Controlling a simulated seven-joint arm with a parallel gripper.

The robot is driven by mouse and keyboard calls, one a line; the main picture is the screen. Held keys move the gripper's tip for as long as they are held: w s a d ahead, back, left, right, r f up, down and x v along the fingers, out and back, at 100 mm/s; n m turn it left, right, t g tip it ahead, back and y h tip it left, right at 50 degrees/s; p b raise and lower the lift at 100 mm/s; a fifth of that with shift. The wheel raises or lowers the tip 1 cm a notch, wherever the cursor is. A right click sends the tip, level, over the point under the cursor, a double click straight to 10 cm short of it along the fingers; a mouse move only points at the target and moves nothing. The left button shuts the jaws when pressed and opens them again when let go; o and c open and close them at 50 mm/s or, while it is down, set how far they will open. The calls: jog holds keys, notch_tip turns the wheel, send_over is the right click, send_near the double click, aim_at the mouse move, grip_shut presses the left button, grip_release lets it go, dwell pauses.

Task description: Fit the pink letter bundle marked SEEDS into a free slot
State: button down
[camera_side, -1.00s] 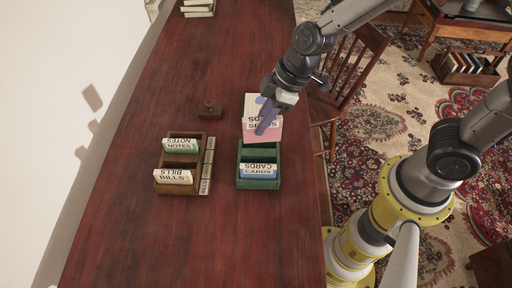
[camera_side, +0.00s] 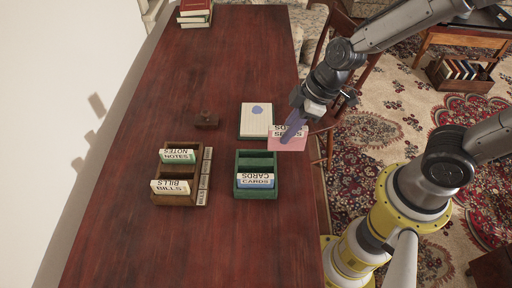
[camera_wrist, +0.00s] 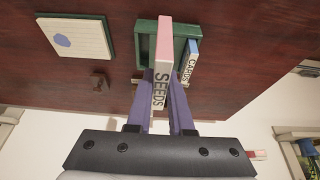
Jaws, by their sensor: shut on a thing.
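My gripper (camera_side: 291,130) is shut on the pink letter bundle marked SEEDS (camera_side: 288,143). It holds the bundle in the air near the table's right edge, right of the green rack in the side view. In the wrist view, the bundle (camera_wrist: 163,42) stands between the two purple fingers, its end overlapping the view of the green rack (camera_wrist: 141,28). The green rack (camera_side: 237,184) holds the CARDS bundle (camera_side: 255,181) in its front slot; the space behind looks empty. The brown rack (camera_side: 154,199) holds NOTES (camera_side: 178,156) at the back and BILLS (camera_side: 170,187) in front, with an empty-looking middle slot.
A notepad (camera_side: 256,120) with a blue spot lies behind the green rack. A small dark brown object (camera_side: 206,120) sits left of it. A narrow labelled strip (camera_side: 204,178) lies along the brown rack's right side. Books (camera_side: 195,12) are stacked at the far end.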

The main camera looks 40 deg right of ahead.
jog(key=shift+w+a+f, duration=0.45)
jog(key=shift+w+f, duration=0.85)
jog(key=shift+f, duration=0.45)
jog(key=shift+w+a+f, duration=0.5)
jog(key=shift+w+f, duration=0.75)
jog(key=shift+f, duration=0.45)
jog(key=shift+w+a+f, duration=0.45)
jog(key=shift+w+f, duration=0.85)
jog(key=shift+f, duration=0.45)
jog(key=shift+f, duration=0.15)
jog(key=c, duration=0.8)
grip_release()
jog(key=s+d+r+m+t, duration=0.15)
jog(key=s+d+r, duration=0.3)
jog(key=r, duration=0.65)
jog(key=s+d+r+m, duration=0.25)
jog(key=s+r, duration=0.35)
jog(key=r, duration=0.5)
jog(key=s+d+r+m+h, duration=0.1)
jog(key=s+d, duration=0.1)
jog(key=s, duration=0.1)
jog(key=s+d+r+m+h, duration=0.1)
jog(key=s+d+r+m, duration=0.1)
jog(key=s, duration=0.2)
jog(key=s+d+r+m+t+h, duration=0.1)
jog(key=s+d+m, duration=0.1)
jog(key=s, duration=0.1)
jog(key=shift+s+d+r, duration=0.25)
jog(key=shift+d, duration=0.05)
